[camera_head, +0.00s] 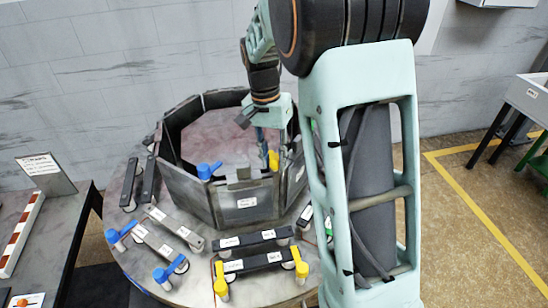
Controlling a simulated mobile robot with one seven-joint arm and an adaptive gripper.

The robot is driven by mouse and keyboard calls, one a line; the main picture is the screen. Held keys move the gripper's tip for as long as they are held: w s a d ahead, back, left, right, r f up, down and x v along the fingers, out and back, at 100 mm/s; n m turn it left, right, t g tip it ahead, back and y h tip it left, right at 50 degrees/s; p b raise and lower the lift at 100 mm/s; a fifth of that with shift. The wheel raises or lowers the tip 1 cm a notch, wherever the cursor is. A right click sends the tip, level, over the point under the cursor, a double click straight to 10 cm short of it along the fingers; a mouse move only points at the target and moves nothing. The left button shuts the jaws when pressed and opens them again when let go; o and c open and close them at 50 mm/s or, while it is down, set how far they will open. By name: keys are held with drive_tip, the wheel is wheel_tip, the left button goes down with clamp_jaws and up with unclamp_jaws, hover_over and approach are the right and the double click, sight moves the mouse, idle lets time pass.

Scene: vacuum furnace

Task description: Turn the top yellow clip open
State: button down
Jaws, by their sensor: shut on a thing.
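The top yellow clip (274,160) is at the rim of the octagonal dark-walled ring, on its right front side. It looks roughly upright, and part of it is hidden by my gripper. My gripper (264,150) reaches down from above with its fingers right at the clip, shut on it. The exact contact is small and partly covered. A blue clip (208,170) sits on the same rim to the left.
Dark and grey labelled bars lie around the ring on the round table (190,290). Two lower yellow clips (221,281) and blue clips (169,271) stand near the front edge. My arm covers the right side. A side table (85,200) stands at left.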

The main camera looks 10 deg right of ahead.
sight(271, 155)
drive_tip(key=shift+w+d+r, duration=0.1)
drive_tip(key=shift+w+d, duration=0.1)
drive_tip(key=c, duration=1.7)
unclamp_jaws()
drive_tip(key=r, duration=0.8)
drive_tip(key=a+r, duration=0.1)
drive_tip(key=r, duration=0.2)
drive_tip(key=shift+w+r, duration=0.3)
drive_tip(key=shift+r, duration=0.1)
